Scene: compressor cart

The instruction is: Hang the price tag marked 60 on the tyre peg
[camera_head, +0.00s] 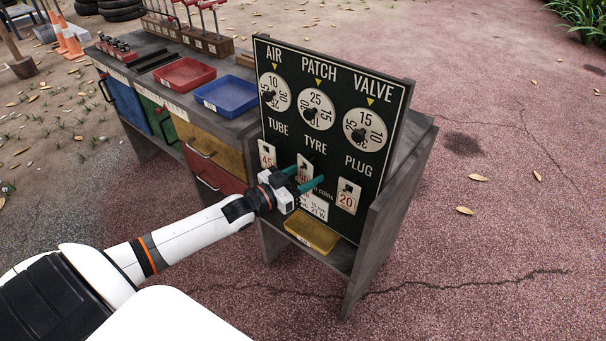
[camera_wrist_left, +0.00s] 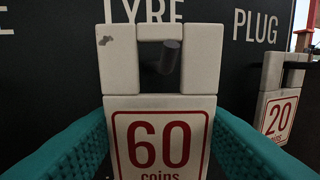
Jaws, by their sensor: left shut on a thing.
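The price tag marked 60 (camera_wrist_left: 160,102) is pale with red print and a square opening near its top. My left gripper (camera_head: 306,180) is shut on it, with a teal finger at each side of its lower part in the left wrist view (camera_wrist_left: 160,145). The tag is upright under the word TYRE, close to the board. The dark tyre peg (camera_wrist_left: 170,57) shows inside the tag's opening and appears to reach through it, its end near the upper edge. In the head view the tag (camera_head: 303,170) is partly hidden by the gripper. My right gripper is not in view.
The black price board (camera_head: 336,135) carries dials above and tags marked 45 (camera_head: 267,157) and 20 (camera_head: 348,198) on either side. A yellow tray (camera_head: 312,236) sits below the board. Red (camera_head: 184,74) and blue (camera_head: 226,95) trays are on the cart top behind.

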